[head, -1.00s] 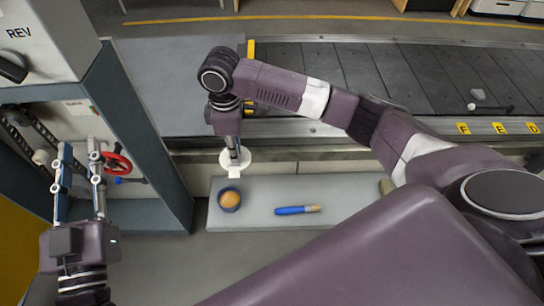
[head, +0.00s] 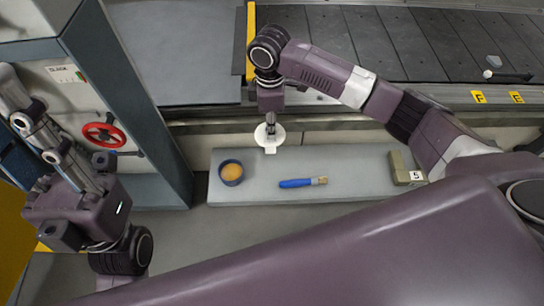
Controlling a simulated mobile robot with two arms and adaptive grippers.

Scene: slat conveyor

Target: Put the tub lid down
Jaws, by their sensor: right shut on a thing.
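The tub lid (head: 262,137) is a white disc with a small tab. My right gripper (head: 271,122) is shut on it and holds it above the back of the grey shelf (head: 340,160), up and to the right of the tub. The dark blue tub (head: 231,174) stands uncovered at the shelf's left end, with something orange inside. My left gripper (head: 30,125) is at the left edge of the view, empty, with its fingers apart.
A brush with a blue handle (head: 296,183) lies mid-shelf. A beige block with a "5" tag (head: 403,169) is at the shelf's right end. A red handwheel (head: 104,135) is on the machine at left. The slat conveyor (head: 390,45) runs behind.

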